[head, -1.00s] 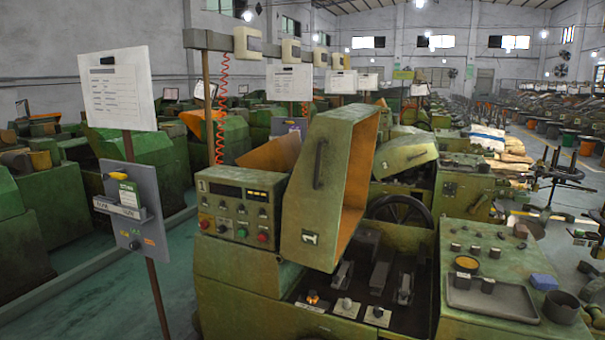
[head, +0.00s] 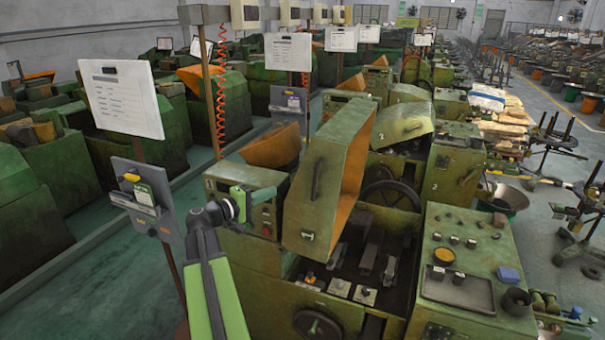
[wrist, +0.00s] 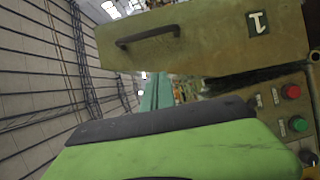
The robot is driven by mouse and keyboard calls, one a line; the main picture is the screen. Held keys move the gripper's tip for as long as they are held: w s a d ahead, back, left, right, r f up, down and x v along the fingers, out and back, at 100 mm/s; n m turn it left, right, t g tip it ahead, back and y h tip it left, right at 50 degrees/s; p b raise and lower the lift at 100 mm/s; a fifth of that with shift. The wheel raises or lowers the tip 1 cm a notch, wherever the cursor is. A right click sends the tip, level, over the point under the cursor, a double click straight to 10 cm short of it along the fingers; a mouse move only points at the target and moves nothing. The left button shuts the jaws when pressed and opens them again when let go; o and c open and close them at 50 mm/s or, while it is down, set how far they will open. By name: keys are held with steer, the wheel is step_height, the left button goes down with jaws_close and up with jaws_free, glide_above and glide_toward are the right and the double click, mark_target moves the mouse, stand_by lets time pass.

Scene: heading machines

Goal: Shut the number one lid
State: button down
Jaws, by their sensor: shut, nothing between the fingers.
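The number one lid (head: 322,190) stands raised on the near green machine, its orange inner side facing right. It has a dark bar handle (head: 316,181) and a small "1" plate (head: 307,235) low on its face. My gripper (head: 240,203) is left of the lid, in front of the control panel, apart from the handle. In the wrist view my gripper (wrist: 165,140) fills the bottom, shut and empty. The lid (wrist: 200,45) appears turned sideways above it, with the handle (wrist: 148,37) and "1" plate (wrist: 258,22) visible.
The control panel (head: 262,215) with buttons is behind my gripper, partly hidden. A post with a grey box (head: 146,200) and white sign (head: 120,100) stands close left. The open machine bay (head: 365,265) lies below the lid. Number two's lid (head: 405,122) is behind.

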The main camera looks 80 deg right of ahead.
glide_toward(305, 179)
steer(key=x, duration=0.4)
steer(key=shift+s+d+b, duration=0.1)
steer(key=shift+s+b, duration=0.05)
steer(key=shift+b, duration=0.2)
steer(key=shift+s+a+f, duration=0.1)
steer(key=shift+s+a, duration=0.2)
steer(key=shift+s, duration=0.3)
steer(key=shift+s+a, duration=0.25)
steer(key=shift+s, duration=0.4)
steer(key=shift+s+a, duration=0.3)
steer(key=shift+s, duration=0.3)
